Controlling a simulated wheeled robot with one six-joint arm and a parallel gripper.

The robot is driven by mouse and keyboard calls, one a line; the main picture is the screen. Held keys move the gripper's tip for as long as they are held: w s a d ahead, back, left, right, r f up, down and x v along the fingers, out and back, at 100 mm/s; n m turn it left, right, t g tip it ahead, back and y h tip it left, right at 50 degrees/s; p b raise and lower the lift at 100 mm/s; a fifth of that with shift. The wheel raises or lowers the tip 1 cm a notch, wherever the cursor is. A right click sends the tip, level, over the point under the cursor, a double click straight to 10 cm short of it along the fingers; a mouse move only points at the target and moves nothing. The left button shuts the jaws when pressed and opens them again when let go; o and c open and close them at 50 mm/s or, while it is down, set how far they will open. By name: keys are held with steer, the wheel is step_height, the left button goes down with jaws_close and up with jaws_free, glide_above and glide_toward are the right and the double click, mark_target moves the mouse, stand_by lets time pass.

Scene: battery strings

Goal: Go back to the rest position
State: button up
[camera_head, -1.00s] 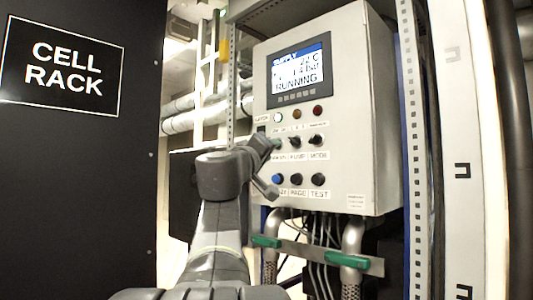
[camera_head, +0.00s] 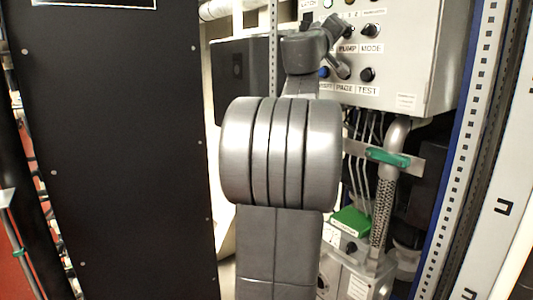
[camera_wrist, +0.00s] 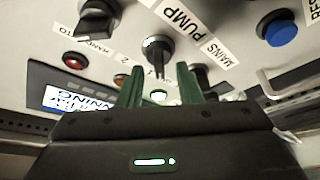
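My gripper (camera_wrist: 160,70) shows in the wrist view with its two green fingers apart and nothing held between them. My arm rises in front of the camera and covers part of the box. The MODE knob (camera_head: 371,31) and TEST knob (camera_head: 368,74) are right of my gripper.
A black cabinet panel (camera_head: 110,150) stands at the left. A perforated rack post (camera_head: 465,150) stands at the right. The wrist view shows a blue button (camera_wrist: 280,32).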

steer(key=shift+w+d+r, duration=0.15)
steer(key=shift+w+d, duration=0.2)
steer(key=shift+w, duration=0.1)
steer(key=b+v, duration=0.6)
steer(key=v, duration=0.8)
steer(key=p+x, duration=0.6)
steer(key=x, duration=0.8)
steer(key=s+a+f+m+g+h+p, duration=0.1)
steer(key=s+a+f+m+g+h, duration=0.2)
steer(key=m, duration=1)
steer(key=s+a+h, duration=0.2)
steer(key=a, duration=0.2)
steer(key=shift+f+h, duration=0.3)
steer(key=shift+f, duration=0.05)
